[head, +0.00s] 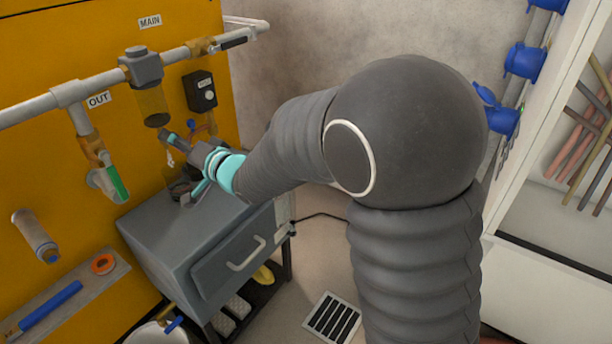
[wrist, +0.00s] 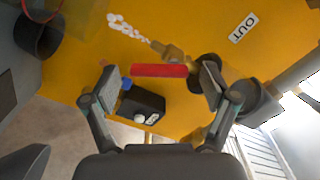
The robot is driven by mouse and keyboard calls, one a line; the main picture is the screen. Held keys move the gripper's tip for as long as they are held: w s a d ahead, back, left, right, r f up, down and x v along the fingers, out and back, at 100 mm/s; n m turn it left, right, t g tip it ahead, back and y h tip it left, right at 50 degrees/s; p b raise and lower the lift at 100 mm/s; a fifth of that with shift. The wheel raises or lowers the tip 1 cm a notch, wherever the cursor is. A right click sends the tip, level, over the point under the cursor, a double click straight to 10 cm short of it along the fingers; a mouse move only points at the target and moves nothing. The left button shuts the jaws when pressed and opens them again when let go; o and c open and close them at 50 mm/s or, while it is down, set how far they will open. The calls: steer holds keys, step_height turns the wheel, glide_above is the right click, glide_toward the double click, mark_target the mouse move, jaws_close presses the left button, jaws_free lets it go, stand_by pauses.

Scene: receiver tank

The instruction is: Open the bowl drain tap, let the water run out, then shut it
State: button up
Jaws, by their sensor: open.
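The drain tap shows in the wrist view as a brass body (wrist: 175,52) with a red lever (wrist: 158,70). A stream of white drops (wrist: 122,24) leaves its outlet toward the upper left. My gripper (wrist: 158,80) is open, with the red lever lying across the gap between its fingers. The right finger is close to the lever's right end; I cannot tell whether it touches. In the head view the amber bowl (head: 153,107) hangs under a grey housing (head: 141,66), and my gripper (head: 172,141) is just below it. The tap is mostly hidden there.
A black box (head: 200,91) sits on the yellow panel beside the bowl, close to my fingers in the wrist view (wrist: 140,106). A dark open container (wrist: 38,36) is at upper left. A grey cabinet (head: 170,230) stands below my gripper. A pipe (head: 190,52) runs above.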

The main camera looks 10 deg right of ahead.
steer(key=s+d+r+n+b, duration=0.2)
steer(key=s+d+n+b, duration=0.1)
steer(key=s+d+n, duration=0.6)
steer(key=shift+n, duration=0.3)
steer(key=p+x, duration=0.1)
steer(key=x, duration=0.3)
steer(key=p+x, duration=0.1)
steer(key=x, duration=0.4)
steer(key=w+d+f+p+x, duration=0.1)
steer(key=x, duration=0.4)
steer(key=shift+r+n, duration=0.1)
steer(key=shift+n, duration=0.3)
steer(key=shift+s+d+r+n, duration=0.1)
steer(key=shift+s+d+n, duration=0.1)
steer(key=shift+n, duration=0.2)
steer(key=v, duration=1.3)
steer(key=s+d+f+m+h+b, duration=0.1)
steer(key=d+f+m+h+b, duration=0.1)
steer(key=d+h, duration=0.4)
steer(key=s+d+f+m+h+b, duration=0.2)
steer(key=d+f+m+h+b, duration=0.1)
steer(key=d, duration=1.1)
steer(key=shift+d+f+m+t+h, duration=0.3)
steer(key=shift+m+h, duration=0.6)
steer(key=shift+h, duration=0.5)
